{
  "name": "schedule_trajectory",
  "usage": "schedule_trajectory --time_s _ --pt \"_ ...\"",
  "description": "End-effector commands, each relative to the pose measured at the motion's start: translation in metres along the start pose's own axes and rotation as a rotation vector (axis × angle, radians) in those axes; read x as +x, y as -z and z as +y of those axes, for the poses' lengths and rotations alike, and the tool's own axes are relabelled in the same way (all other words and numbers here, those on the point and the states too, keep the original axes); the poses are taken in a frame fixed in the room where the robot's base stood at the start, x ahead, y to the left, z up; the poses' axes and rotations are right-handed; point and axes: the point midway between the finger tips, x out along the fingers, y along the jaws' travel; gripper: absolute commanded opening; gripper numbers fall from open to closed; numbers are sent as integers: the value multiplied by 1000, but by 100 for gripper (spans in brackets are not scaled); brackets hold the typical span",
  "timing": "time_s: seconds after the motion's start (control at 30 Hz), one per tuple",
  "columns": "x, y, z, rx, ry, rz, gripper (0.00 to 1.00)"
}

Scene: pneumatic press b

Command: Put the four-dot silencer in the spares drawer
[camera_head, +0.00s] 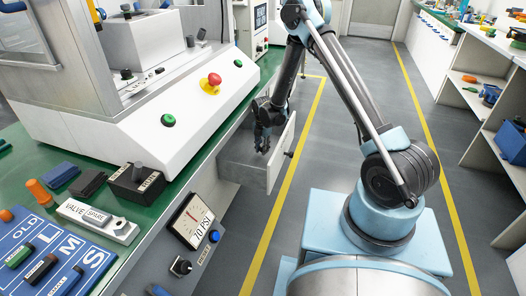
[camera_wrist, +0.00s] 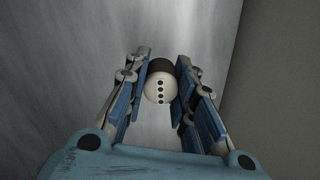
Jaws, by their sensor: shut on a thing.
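The four-dot silencer (camera_wrist: 160,88) shows in the wrist view as a pale round end with a column of black dots and a dark part behind it. My gripper (camera_wrist: 162,62) is shut on it, with a blue-padded finger on each side. In the head view my gripper (camera_head: 264,143) points down at the opening of a pulled-out grey drawer (camera_head: 282,158) below the bench. The silencer cannot be made out there. Smooth grey surfaces lie beyond the silencer in the wrist view; whether it touches them I cannot tell. The drawer's label is not visible.
The white press (camera_head: 165,120) stands on the green bench, left of the drawer. A VALVE SPARE block (camera_head: 97,222), a blue size board (camera_head: 45,255) and a pressure gauge (camera_head: 194,220) are at lower left. Shelves (camera_head: 480,95) line the right; the floor between is clear.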

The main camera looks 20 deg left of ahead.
Motion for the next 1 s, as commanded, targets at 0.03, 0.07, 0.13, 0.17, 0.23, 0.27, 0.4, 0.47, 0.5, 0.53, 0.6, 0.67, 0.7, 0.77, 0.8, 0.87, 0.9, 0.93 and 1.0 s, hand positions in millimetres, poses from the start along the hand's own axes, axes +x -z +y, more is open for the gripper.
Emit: schedule_trajectory --time_s 0.03,0.07,0.13,0.17,0.23,0.27,0.4,0.47,0.5,0.53,0.6,0.67,0.7,0.77,0.8,0.87,0.9,0.93,1.0 --pt "7 -1 -1 1 0 0 10" --pt "9 -1 -1 1 0 0 10" --pt "12 -1 -1 1 0 0 10" --pt "12 -1 -1 1 0 0 10" --pt "12 -1 -1 0 0 0 10" --pt "12 -1 -1 0 0 0 10" --pt "12 -1 -1 0 0 0 10" --pt "14 -1 -1 1 0 0 10" --pt "14 -1 -1 1 0 0 31" --pt "14 -1 -2 1 0 0 37" --pt "14 -1 -2 1 0 0 44" --pt "14 -1 -2 1 0 0 44" --pt "14 -1 -2 1 0 0 44" --pt "14 -1 -2 1 0 0 44" --pt "14 -1 -2 1 0 0 44" --pt "14 -1 -2 1 0 0 44" --pt "13 -1 -2 1 0 0 44" --pt "12 -2 -2 1 0 0 44" --pt "9 -2 -2 1 0 0 44"
